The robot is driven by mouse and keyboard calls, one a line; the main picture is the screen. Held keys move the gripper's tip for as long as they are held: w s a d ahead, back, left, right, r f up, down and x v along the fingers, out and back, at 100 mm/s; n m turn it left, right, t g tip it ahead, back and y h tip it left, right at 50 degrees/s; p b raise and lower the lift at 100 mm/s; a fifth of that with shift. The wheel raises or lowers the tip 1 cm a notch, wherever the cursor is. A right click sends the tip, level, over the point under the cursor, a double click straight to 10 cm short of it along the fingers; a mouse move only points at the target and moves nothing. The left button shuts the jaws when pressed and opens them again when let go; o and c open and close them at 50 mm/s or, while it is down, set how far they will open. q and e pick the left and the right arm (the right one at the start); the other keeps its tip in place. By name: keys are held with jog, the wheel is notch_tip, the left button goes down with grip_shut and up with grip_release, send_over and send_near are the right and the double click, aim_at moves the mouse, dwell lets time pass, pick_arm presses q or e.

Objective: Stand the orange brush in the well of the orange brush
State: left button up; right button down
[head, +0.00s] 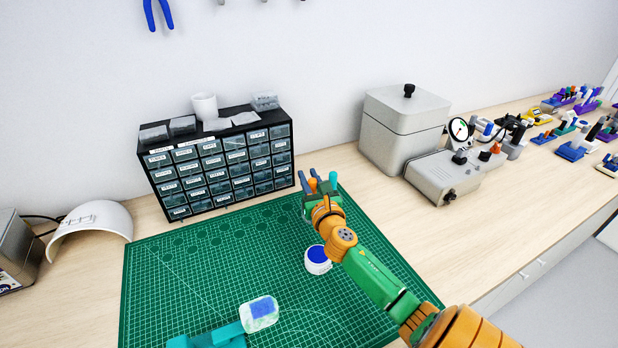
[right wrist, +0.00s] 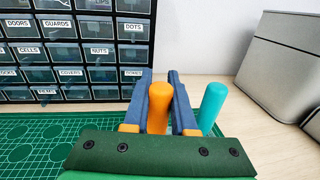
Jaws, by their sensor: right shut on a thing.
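The orange brush (right wrist: 158,108) stands about upright between the two blue-grey fingers of my right gripper (right wrist: 160,100), which is shut on it. In the head view, the right gripper (head: 316,190) is over the back right part of the green mat, and the top of the orange brush (head: 312,184) shows between its fingers. A teal brush (right wrist: 212,108) stands just right of the fingers; it also shows in the head view (head: 333,181). The brush's lower end and its well are hidden behind my gripper and arm. My left gripper is not in view.
A drawer cabinet (head: 216,165) stands behind the mat (head: 200,270). A grey box (head: 400,130) and a device with a dial (head: 440,178) stand right. A round blue-topped pot (head: 318,260), a clear blue-filled container (head: 260,313) and a teal block (head: 205,340) are on the mat.

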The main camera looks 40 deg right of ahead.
jog(key=shift+f, duration=0.2)
jog(key=c, duration=0.7)
grip_release()
jog(key=shift+o, duration=0.2)
